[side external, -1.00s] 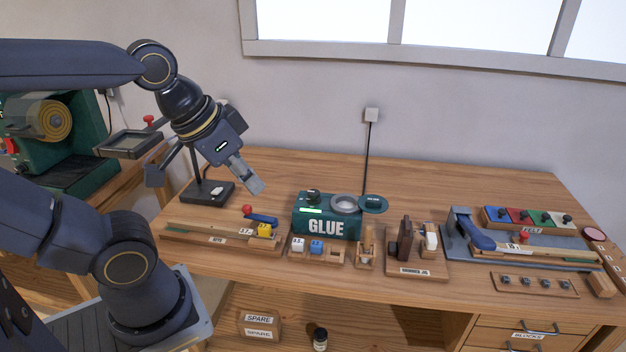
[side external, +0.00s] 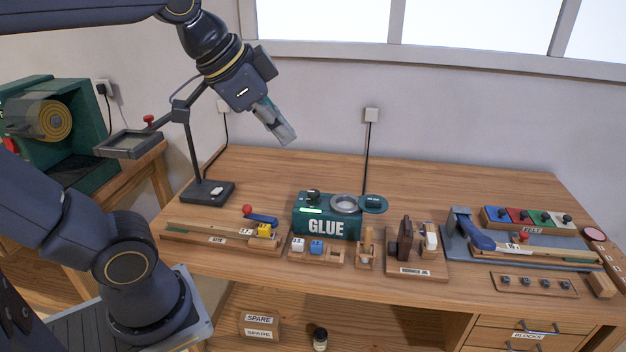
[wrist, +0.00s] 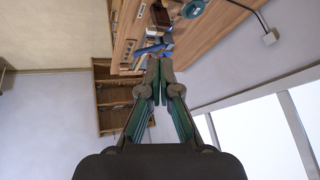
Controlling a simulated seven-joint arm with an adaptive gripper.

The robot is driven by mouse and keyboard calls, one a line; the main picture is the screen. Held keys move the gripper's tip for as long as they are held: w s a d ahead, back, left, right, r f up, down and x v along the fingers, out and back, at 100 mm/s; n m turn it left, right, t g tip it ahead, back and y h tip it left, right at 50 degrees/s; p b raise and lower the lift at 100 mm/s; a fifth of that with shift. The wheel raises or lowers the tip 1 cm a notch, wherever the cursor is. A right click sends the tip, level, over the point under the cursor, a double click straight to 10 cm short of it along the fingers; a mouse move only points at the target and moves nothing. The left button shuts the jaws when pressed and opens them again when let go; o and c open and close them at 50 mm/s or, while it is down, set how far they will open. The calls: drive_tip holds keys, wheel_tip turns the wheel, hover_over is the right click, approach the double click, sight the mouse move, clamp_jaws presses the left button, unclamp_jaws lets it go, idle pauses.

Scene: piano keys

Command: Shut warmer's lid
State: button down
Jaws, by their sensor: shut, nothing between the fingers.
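The glue warmer (side external: 326,226) is a dark green box with GLUE on its front, standing near the middle of the bench. Its round pot opening (side external: 345,203) with a pale metal rim is uncovered. Its round green lid (side external: 373,204) is swung out to the right of the opening, at about the height of the box top. A green disc at the top edge of the wrist view looks like the lid (wrist: 193,9). My gripper (side external: 286,136) is shut and empty, tilted down to the right, high above and left of the warmer. Its fingertips meet in the wrist view (wrist: 159,66).
A black lamp stand (side external: 208,192) rises at the left. Wooden trays with small blocks lie in front of the warmer. A hammer jig (side external: 418,265) and felt blocks (side external: 530,218) are to the right. The bench behind the warmer is clear, except for a cable.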

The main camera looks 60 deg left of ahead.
drive_tip(key=w+d+r+m, duration=0.1)
drive_tip(key=w+r+m, duration=0.25)
drive_tip(key=w, duration=0.95)
drive_tip(key=g+h, duration=0.2)
drive_tip(key=g, duration=0.2)
hover_over(384, 208)
wheel_tip(384, 208, down, 25)
drive_tip(key=d+x, duration=0.1)
drive_tip(key=x, duration=0.9)
drive_tip(key=shift+s+a+r+m, duration=0.2)
drive_tip(key=shift+s+a+m, duration=0.05)
drive_tip(key=shift+s+a, duration=0.4)
drive_tip(key=shift+s+a+r+m, duration=0.15)
drive_tip(key=shift+s+a+m, duration=0.05)
drive_tip(key=shift+s+a, duration=0.45)
